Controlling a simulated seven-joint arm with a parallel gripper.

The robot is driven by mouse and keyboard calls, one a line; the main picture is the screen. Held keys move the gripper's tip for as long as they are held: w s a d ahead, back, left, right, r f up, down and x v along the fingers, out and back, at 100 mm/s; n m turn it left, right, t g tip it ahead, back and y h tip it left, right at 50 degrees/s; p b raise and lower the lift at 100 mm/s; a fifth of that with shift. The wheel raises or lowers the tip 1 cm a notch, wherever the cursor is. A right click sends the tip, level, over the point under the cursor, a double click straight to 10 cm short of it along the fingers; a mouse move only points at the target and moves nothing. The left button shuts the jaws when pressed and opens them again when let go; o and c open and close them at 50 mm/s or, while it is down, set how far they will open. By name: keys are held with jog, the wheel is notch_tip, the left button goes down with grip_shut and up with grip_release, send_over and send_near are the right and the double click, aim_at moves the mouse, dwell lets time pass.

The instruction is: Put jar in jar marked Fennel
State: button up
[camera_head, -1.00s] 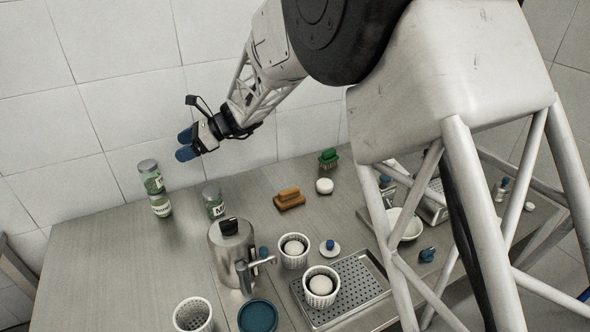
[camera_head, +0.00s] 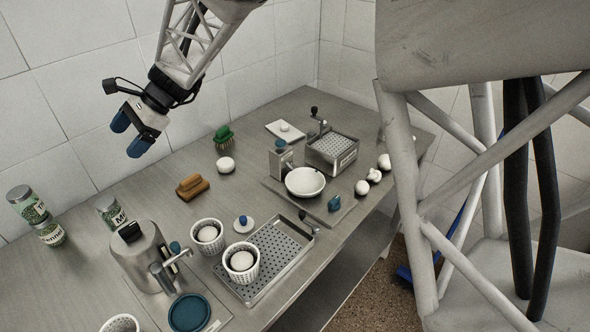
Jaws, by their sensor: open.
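A glass jar with a grey lid and green contents (camera_head: 26,204) shows at the far left. It appears stacked on a second jar (camera_head: 50,233), whose partly visible label ends in "nnel". A third jar (camera_head: 111,212), with a label starting with "M", stands to their right, partly hidden by the metal coffee pot. My gripper (camera_head: 128,136) has two blue fingertips, apart, with nothing between them. It is in the air above and to the right of the stacked jars, in front of the tiled wall.
The metal pot (camera_head: 143,259) stands in front of the "M" jar. Perforated white baskets (camera_head: 241,276) with white round objects and a perforated tray (camera_head: 268,262) are at the front. A brown brush (camera_head: 192,187) and green brush (camera_head: 223,141) lie near the wall. The left tabletop is largely clear.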

jog(key=s+d+r+n+t+h, duration=0.1)
jog(key=s+d+r, duration=0.1)
jog(key=d, duration=0.6)
jog(key=s+d+r+n+t+h, duration=0.1)
jog(key=d, duration=0.8)
jog(key=s+d+f+n+t+h, duration=0.1)
jog(key=s+d+n+h, duration=0.1)
jog(key=s+d, duration=0.5)
jog(key=s+d+f+n+t+h, duration=0.1)
jog(key=s+d, duration=0.7)
jog(key=d, duration=0.8)
jog(key=s+d+f+n+t+h, duration=0.1)
jog(key=s+d+n+t+h, duration=0.2)
jog(key=s+d, duration=0.4)
jog(key=d+h, duration=0.1)
jog(key=d, duration=0.4)
jog(key=shift+s, duration=0.3)
